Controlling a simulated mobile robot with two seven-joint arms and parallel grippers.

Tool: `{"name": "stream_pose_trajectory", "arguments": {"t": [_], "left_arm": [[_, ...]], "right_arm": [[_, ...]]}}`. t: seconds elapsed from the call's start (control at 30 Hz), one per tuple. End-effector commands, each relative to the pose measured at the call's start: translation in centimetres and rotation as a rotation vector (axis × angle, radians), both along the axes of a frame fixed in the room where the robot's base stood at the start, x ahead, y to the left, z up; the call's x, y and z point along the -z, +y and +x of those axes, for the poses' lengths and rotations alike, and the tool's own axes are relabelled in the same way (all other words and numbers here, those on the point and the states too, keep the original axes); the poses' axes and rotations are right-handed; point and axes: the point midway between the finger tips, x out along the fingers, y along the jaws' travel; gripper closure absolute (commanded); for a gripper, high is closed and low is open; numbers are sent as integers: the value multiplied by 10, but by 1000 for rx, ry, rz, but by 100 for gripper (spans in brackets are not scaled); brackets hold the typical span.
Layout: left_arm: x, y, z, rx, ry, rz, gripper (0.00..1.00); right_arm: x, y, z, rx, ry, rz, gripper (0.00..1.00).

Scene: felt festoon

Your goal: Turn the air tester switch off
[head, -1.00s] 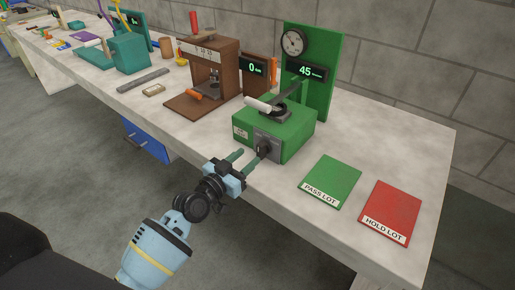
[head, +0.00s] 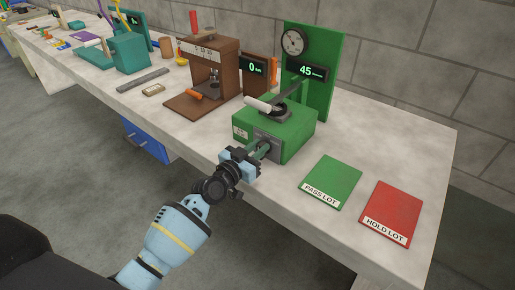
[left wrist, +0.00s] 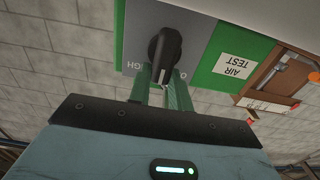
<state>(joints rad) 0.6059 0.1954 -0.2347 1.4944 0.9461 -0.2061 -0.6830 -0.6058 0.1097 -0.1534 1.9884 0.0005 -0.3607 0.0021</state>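The green air tester (head: 290,138) stands on the bench, with a gauge and a display reading 45 on the green panel (head: 322,98) behind it. Its black switch knob (left wrist: 165,48) sits on a grey plate (left wrist: 200,40) in the left wrist view. My left gripper (head: 266,146) is at the tester's front and largely hides the knob in the head view. In the left wrist view its two green fingers (left wrist: 162,76) are apart, with the knob's lower end between their tips. I cannot tell whether they touch it. My right gripper is not in view.
A green PASS LOT mat (head: 330,182) and a red HOLD LOT mat (head: 391,212) lie to the right of the tester. A brown device (head: 213,70) and its display reading 0 stand to the left. The bench front (head: 270,185) is clear.

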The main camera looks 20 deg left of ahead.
Motion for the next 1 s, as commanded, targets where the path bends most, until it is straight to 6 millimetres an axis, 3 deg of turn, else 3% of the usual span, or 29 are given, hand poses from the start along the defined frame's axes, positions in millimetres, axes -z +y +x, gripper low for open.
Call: {"name": "stream_pose_trajectory", "arguments": {"t": [0.03,0.1,0.47,1.0], "left_arm": [[0,0,0,0,0,0,91],[0,0,0,0,0,0,100],[1,1,0,0,19,-49,100],[4,9,3,0,161,-438,100]], "right_arm": [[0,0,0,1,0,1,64],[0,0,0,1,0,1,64],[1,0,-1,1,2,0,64],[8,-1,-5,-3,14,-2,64]]}}
